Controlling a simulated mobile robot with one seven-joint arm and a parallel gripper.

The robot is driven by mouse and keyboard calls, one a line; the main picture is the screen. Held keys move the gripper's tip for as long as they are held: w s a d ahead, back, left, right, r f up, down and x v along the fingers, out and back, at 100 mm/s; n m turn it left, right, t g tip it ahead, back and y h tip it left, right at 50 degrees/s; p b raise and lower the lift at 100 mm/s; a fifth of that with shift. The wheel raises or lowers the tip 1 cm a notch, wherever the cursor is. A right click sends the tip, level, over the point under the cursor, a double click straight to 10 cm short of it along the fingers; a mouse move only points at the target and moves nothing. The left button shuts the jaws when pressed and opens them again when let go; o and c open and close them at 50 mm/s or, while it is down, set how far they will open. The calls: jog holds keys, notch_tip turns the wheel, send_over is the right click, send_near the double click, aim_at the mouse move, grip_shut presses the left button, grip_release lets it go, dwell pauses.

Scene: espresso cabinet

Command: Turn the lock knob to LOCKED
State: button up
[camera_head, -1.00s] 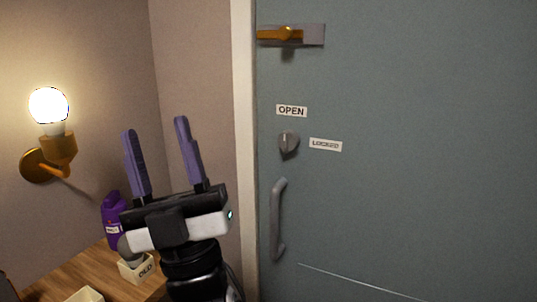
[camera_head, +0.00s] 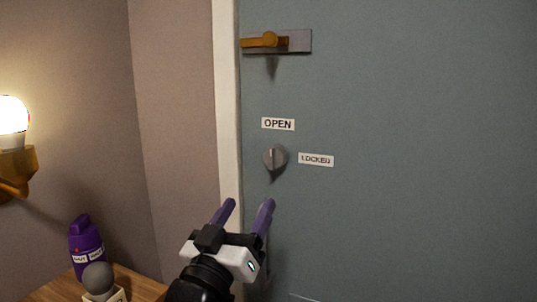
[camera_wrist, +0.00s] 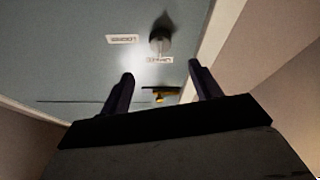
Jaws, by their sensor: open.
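The lock knob (camera_head: 275,157) is a round grey knob on the blue-grey door, and its ridge looks upright, in line with the OPEN label (camera_head: 278,124) above it. The LOCKED label (camera_head: 316,160) is to its right. My gripper (camera_head: 249,204) is open and empty, with its purple fingers below and slightly left of the knob, apart from it. In the wrist view, the knob (camera_wrist: 160,41) shows above and beyond the fingertips (camera_wrist: 161,70), with the LOCKED label (camera_wrist: 122,39) beside it on the left.
An orange lever on a grey plate (camera_head: 298,41) is above on the door (camera_head: 420,120). The pale door frame (camera_head: 228,110) runs left of the knob. A lit wall lamp (camera_head: 12,120) and a purple bottle (camera_head: 85,240) on a wooden top are at left. The door right of the labels is clear.

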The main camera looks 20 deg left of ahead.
aim_at(271, 165)
jog(key=p+x, duration=0.6)
jog(key=x, duration=0.6)
jog(key=shift+w+r, duration=0.1)
jog(key=shift+w, duration=0.1)
jog(key=shift+c, duration=0.4)
jog(key=c, duration=0.9)
